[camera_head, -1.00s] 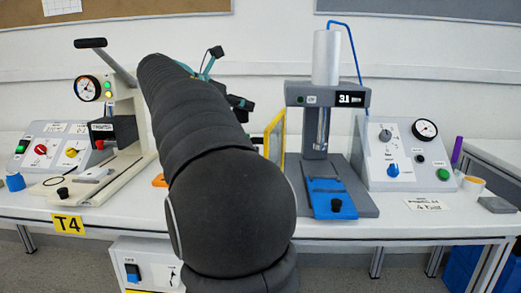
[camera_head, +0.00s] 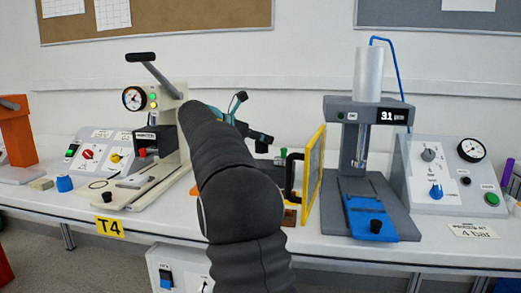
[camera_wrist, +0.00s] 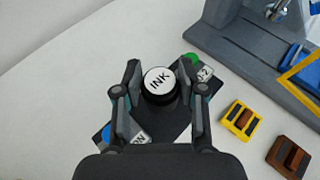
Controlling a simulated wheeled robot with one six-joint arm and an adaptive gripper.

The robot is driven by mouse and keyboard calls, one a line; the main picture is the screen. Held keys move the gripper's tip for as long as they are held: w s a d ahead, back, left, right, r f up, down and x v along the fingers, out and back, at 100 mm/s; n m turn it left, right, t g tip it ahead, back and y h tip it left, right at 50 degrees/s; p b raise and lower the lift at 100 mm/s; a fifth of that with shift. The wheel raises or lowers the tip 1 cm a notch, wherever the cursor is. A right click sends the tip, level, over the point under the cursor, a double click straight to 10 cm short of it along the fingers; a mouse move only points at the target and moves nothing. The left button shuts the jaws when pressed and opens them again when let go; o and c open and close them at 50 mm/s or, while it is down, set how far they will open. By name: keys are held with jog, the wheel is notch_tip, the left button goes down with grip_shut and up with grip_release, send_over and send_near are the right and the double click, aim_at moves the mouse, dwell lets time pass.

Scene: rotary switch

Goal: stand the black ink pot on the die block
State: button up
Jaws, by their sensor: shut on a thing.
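In the wrist view the ink pot (camera_wrist: 160,82), black with a white top marked INK, sits between the fingers of my gripper (camera_wrist: 162,76). The gripper is shut on its sides. A dark flat piece (camera_wrist: 178,118) with green and blue round parts and partly hidden labels shows beneath it. A yellow block (camera_wrist: 241,121) and a brown block (camera_wrist: 289,157), each with a dark bar, lie to the right; I cannot tell which thing is the die block. In the head view my arm hides the pot and most of the gripper.
The press (camera_head: 365,190) with its blue plate stands right of my arm, beside a yellow-framed guard (camera_head: 313,178). A lever press (camera_head: 155,135) stands left. A blue cap-like object (camera_head: 65,183) is at far left. White bench surface left of the pot is clear in the wrist view.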

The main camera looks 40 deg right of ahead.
aim_at(260, 148)
jog(key=shift+f+b, duration=0.3)
jog(key=shift+f, duration=1.4)
jog(key=shift+f, duration=0.1)
jog(key=o, duration=1.2)
jog(key=shift+a, duration=0.15)
jog(key=p+v, duration=0.1)
jog(key=v, duration=1)
jog(key=shift+w+a+r, duration=0.1)
jog(key=shift+a+r, duration=0.2)
jog(key=shift+r, duration=0.05)
